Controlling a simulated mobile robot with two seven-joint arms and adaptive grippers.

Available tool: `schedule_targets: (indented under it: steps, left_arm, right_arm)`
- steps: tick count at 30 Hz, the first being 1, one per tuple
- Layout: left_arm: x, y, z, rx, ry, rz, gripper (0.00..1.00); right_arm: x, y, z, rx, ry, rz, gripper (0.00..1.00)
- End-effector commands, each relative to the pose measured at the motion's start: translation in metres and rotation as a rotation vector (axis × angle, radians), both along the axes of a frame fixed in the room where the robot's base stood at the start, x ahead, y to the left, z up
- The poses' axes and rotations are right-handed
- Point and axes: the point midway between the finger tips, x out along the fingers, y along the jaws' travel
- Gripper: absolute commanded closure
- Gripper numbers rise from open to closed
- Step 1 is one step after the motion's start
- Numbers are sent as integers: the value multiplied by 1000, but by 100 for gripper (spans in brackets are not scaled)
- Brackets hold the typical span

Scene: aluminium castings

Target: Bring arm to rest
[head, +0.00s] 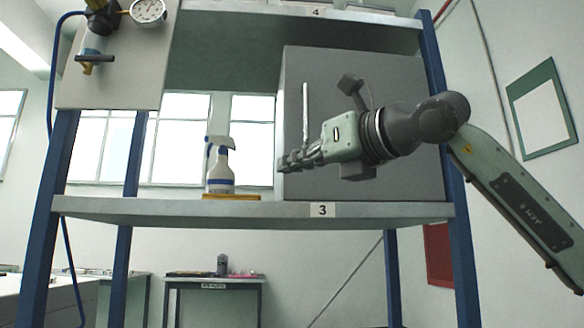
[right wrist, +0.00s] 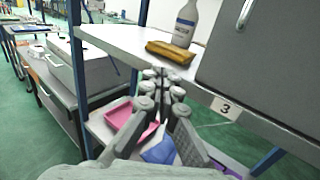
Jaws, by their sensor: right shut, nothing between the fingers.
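My right gripper (head: 284,164) reaches in from the right in the head view, in front of the grey cabinet (head: 375,75) on shelf 3. Its fingers are together and hold nothing. In the right wrist view the same gripper (right wrist: 165,78) points toward the shelf edge, with its fingertips close together. My left gripper is in neither view.
A spray bottle (head: 220,168) stands by a yellow-brown item (head: 231,197) on shelf 3 (head: 130,208). A gauge panel (head: 118,60) hangs upper left. Blue posts (head: 457,200) flank the shelf. Below it, the wrist view shows a pink tray (right wrist: 122,114) and a blue item (right wrist: 160,150).

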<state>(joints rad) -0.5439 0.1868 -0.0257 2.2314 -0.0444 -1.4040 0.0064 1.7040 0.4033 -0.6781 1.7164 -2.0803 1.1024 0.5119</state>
Motion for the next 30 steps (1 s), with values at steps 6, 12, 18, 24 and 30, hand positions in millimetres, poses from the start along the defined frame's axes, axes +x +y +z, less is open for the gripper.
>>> schedule_targets:
  steps: [6, 12, 18, 24, 30]
  left_arm:
    - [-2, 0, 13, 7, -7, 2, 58]
    - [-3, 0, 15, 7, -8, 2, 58]
    - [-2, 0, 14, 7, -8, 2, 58]
    - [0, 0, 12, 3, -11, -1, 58]
    - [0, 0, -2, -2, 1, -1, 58]
  right_arm:
    - [-23, -4, 0, -1, -1, 0, 100]
    - [-26, -4, 1, 0, 0, 1, 100]
    - [-24, 7, -14, 30, 33, 70, 100]
    - [-30, 37, -65, 318, 206, 415, 100]
    - [-10, -5, -99, 899, 410, 639, 100]
